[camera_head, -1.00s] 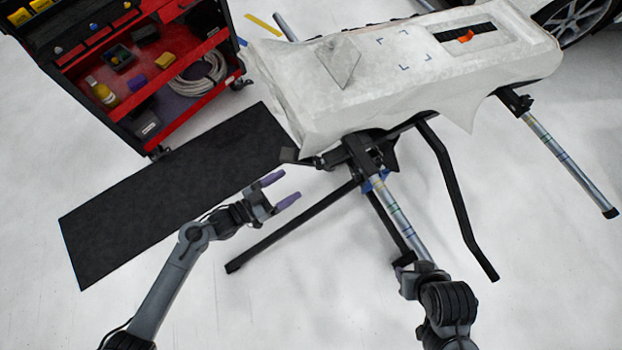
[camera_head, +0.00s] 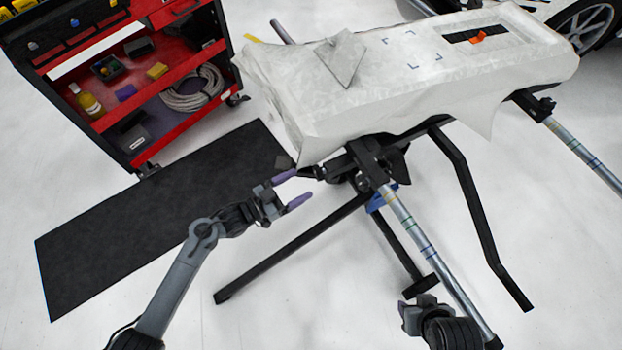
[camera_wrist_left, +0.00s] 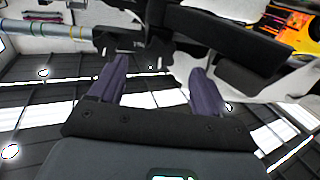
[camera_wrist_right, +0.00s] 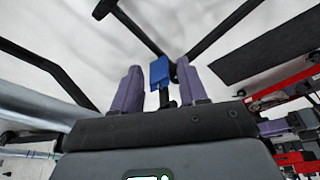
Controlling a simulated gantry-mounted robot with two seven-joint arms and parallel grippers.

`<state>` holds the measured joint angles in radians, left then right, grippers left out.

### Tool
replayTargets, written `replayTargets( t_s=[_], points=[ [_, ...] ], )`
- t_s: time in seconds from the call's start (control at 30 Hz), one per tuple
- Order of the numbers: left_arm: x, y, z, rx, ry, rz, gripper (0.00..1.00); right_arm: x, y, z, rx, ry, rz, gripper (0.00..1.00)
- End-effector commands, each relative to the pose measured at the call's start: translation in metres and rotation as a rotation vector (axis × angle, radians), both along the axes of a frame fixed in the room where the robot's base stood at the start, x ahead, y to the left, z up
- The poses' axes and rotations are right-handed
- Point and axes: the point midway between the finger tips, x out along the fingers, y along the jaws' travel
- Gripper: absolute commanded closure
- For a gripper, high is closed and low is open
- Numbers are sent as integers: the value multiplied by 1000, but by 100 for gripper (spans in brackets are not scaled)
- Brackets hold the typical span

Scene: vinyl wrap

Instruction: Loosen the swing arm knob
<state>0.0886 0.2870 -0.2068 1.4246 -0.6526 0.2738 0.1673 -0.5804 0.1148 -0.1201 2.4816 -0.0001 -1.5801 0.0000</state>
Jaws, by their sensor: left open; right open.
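The stand's black clamp hardware (camera_head: 370,160) sits under the near left end of the covered panel. A small dark knob-like part (camera_head: 310,172) sticks out to its left; I cannot tell for sure that it is the swing arm knob. My left gripper (camera_head: 292,189) is open and empty, its purple fingers just left of and below that part. In the left wrist view, black stand parts (camera_wrist_left: 125,42) lie beyond the open fingers (camera_wrist_left: 152,78). My right gripper (camera_head: 412,306) is low beside the striped tube. In the right wrist view its open fingers (camera_wrist_right: 160,88) point toward a blue piece (camera_wrist_right: 159,71) beyond.
The striped metal tube (camera_head: 415,232) and black stand legs (camera_head: 290,247) spread across the floor. A black mat (camera_head: 150,220) lies left, below a red tool cart (camera_head: 150,90). The white-covered panel (camera_head: 400,90) spans the top. White floor is clear at lower left.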

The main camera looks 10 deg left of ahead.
Motion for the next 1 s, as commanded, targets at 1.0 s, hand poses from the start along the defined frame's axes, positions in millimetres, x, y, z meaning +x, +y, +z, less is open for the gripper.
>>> replayTargets(
  t_s=[1.0],
  points=[
    [36, -40, 0, 0, 0, 1, 55, 0, -2, -21, -10, 2, 6, 57]
  ],
)
